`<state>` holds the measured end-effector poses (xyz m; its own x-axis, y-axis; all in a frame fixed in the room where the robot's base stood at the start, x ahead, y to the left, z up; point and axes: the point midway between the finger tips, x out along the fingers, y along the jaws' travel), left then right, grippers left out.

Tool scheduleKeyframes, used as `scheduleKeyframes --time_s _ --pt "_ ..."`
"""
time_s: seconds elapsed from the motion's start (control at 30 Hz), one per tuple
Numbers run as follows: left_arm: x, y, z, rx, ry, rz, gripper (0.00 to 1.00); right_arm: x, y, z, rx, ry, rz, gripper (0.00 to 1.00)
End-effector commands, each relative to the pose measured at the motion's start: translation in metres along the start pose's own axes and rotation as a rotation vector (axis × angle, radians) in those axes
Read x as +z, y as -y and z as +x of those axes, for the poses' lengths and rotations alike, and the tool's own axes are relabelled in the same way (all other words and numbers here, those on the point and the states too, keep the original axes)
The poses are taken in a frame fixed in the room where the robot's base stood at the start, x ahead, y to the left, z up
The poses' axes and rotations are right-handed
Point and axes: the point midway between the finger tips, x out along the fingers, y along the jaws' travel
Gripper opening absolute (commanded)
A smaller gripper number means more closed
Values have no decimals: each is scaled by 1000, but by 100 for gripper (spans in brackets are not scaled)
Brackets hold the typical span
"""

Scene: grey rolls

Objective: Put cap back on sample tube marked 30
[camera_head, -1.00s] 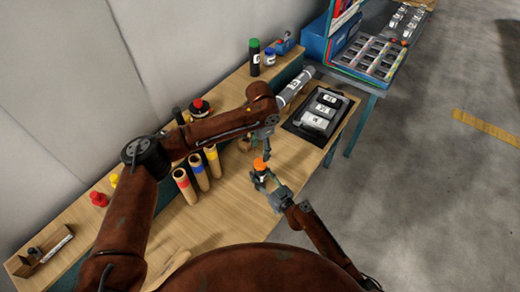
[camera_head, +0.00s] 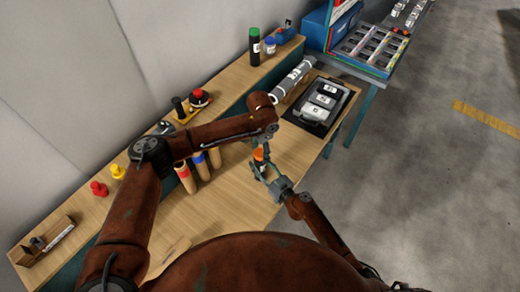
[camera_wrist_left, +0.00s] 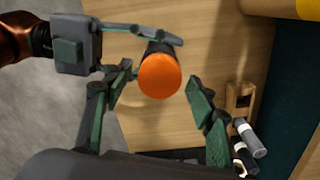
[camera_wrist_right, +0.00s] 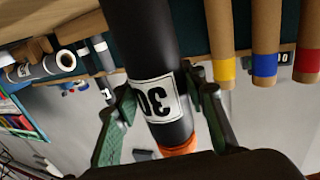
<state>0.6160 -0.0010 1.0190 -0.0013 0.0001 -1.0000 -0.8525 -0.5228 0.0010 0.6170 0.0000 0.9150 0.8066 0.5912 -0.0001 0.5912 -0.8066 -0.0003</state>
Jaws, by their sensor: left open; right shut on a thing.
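The black sample tube (camera_wrist_right: 166,92) with a white label reading 30 is held in my right gripper (camera_wrist_right: 165,100). Its label appears upside down in the right wrist view. An orange cap (camera_wrist_left: 160,77) sits at the tube's top end and faces the left wrist camera. It also shows in the head view (camera_head: 259,154). My left gripper (camera_head: 262,143) is just above the orange cap. In the left wrist view its open fingers (camera_wrist_left: 160,92) stand on either side of the cap, apart from it. Whether the cap is fully seated cannot be told.
Red, blue and yellow banded cardboard tubes (camera_head: 185,177) stand behind my left arm. A black tray (camera_head: 322,101) with labelled items lies at the right, beside a grey roll (camera_head: 291,82). A green-topped black tube (camera_head: 254,46) stands on the back shelf. The front tabletop (camera_head: 225,215) is mostly clear.

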Motion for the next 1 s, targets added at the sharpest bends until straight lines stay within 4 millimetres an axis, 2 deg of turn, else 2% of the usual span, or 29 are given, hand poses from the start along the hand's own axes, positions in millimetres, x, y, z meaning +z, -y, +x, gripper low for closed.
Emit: scheduleKeyframes --time_s 0.07,0.7,0.9,0.93,1.0 --pt "0 0 0 0 0 0 51 0 0 0 0 0 0 0" --pt "0 0 0 0 0 0 8 0 0 0 0 0 0 0" --pt "0 0 0 0 -1 7 8 0 0 0 0 0 0 0" --pt "0 0 0 0 -1 7 39 0 0 0 0 0 0 0" --pt "0 0 0 0 -1 7 44 0 0 0 0 0 0 0"
